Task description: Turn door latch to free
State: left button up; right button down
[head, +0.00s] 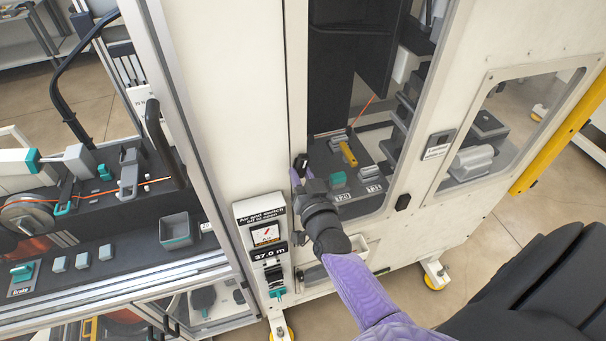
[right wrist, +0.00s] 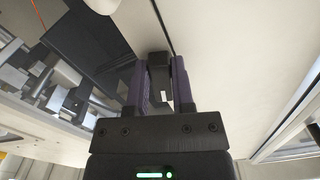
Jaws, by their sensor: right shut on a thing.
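The black door latch (head: 301,162) sits on the pale frame at the left edge of the glazed door (head: 345,110). My right gripper (head: 303,178) reaches up to it from below. In the right wrist view the two purple fingers (right wrist: 161,82) stand on either side of the dark latch block (right wrist: 159,66) and are shut on it. The fingers hide part of the latch in the head view, so its exact angle is hard to tell. My left gripper does not show in either view.
A grey label plate (head: 438,144) is on the frame to the right. An open bay with a grey bin (head: 176,232) lies at the left.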

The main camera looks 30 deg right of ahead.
jog(key=shift+w+a+r+m, duration=0.1)
jog(key=shift+a+r+m, duration=0.15)
jog(key=shift+m, duration=2.25)
jog(key=shift+s+a+r+m, duration=0.1)
jog(key=shift+r+m, duration=0.1)
jog(key=shift+m, duration=2.3)
jog(key=shift+w+a+r+m, duration=0.1)
jog(key=shift+a+r+m, duration=0.15)
jog(key=shift+m, duration=2.25)
jog(key=shift+c, duration=2.4)
grip_release()
jog(key=b+v, duration=0.1)
jog(key=v, duration=0.8)
jog(key=shift+s, duration=0.45)
